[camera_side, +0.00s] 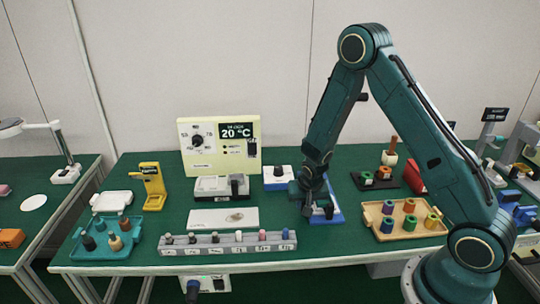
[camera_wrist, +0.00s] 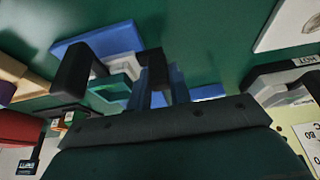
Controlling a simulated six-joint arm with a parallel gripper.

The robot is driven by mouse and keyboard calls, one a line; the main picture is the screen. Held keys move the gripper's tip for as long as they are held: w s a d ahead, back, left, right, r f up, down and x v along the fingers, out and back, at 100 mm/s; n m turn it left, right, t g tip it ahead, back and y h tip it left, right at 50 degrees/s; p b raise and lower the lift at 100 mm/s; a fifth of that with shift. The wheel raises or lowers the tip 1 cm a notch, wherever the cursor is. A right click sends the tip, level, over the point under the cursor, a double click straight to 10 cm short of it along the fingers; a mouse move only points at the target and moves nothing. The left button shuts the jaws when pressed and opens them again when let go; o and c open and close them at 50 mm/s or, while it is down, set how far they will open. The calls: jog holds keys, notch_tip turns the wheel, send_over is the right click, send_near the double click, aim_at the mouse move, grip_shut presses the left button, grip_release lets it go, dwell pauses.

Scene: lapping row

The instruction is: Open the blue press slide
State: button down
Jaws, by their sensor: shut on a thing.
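The blue press slide (camera_side: 334,217) lies on the green table right of its middle, with its blue base partly hidden under my arm. My gripper (camera_side: 318,206) is down at it, shut on its handle. In the wrist view the blue base (camera_wrist: 98,42) stretches behind the dark fingers of my gripper (camera_wrist: 118,66). Pale and teal parts show between the fingers, and the handle is largely hidden there. I cannot tell how far the slide is out.
A grey rack (camera_side: 225,243) with several small pegs stands to the left in front. A wooden tray (camera_side: 403,226) of coloured spools stands to the right. A white-and-blue box (camera_side: 277,177) and a cream control panel (camera_side: 219,147) stand behind. Bare table lies in front of the slide.

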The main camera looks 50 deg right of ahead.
jog(key=c, duration=1.6)
grip_release()
jog(key=shift+o, duration=0.2)
jog(key=shift+r, duration=0.15)
jog(key=v, duration=1.3)
jog(key=shift+r, duration=0.25)
jog(key=shift+s+a, duration=0.15)
